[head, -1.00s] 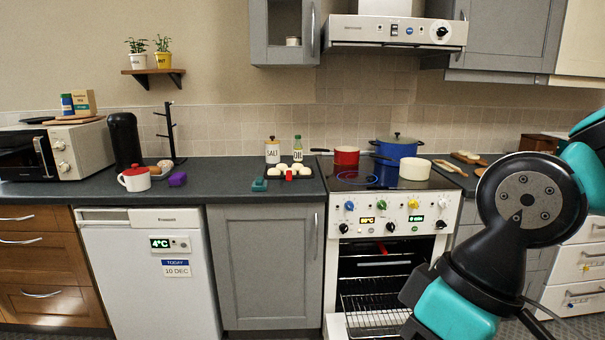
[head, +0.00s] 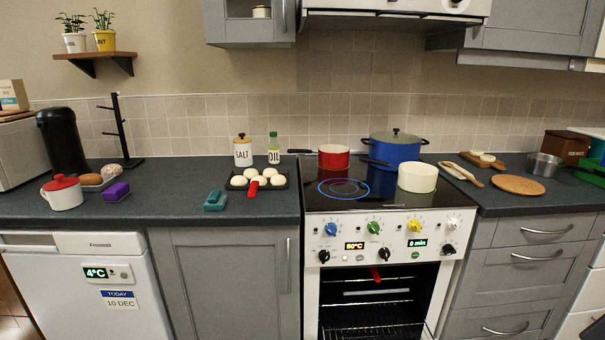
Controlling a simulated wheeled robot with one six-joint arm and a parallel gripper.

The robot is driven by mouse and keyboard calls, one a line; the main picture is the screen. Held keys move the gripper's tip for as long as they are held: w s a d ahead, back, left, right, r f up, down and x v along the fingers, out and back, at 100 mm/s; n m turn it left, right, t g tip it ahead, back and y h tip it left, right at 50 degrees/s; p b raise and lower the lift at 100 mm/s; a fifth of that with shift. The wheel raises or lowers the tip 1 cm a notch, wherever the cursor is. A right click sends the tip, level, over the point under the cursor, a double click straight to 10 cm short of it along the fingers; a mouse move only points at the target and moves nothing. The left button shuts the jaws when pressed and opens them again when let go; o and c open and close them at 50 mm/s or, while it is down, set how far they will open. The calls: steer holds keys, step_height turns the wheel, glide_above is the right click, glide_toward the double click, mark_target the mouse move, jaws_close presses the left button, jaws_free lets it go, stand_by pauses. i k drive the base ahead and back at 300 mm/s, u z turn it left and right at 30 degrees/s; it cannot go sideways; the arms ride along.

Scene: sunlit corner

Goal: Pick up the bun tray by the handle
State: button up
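The bun tray (head: 284,183) is a dark, shallow tray on the counter left of the hob, in the middle of the head view. Several pale round buns (head: 238,181) lie in it. Its red handle (head: 253,189) points toward me at the front edge of the counter. My gripper is not in the head view, and no part of my arm shows now.
The oven (head: 370,300) below the hob is open at the front, showing racks. A teal object (head: 215,200) lies left of the tray. A salt jar (head: 242,152) and an oil bottle (head: 274,150) stand behind it. A red pan (head: 333,158) sits to the right.

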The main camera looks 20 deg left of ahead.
mark_target(252, 180)
steer(key=i, duration=0.75)
steer(key=u, duration=0.75)
steer(key=i, duration=0.5)
steer(key=u, duration=0.35)
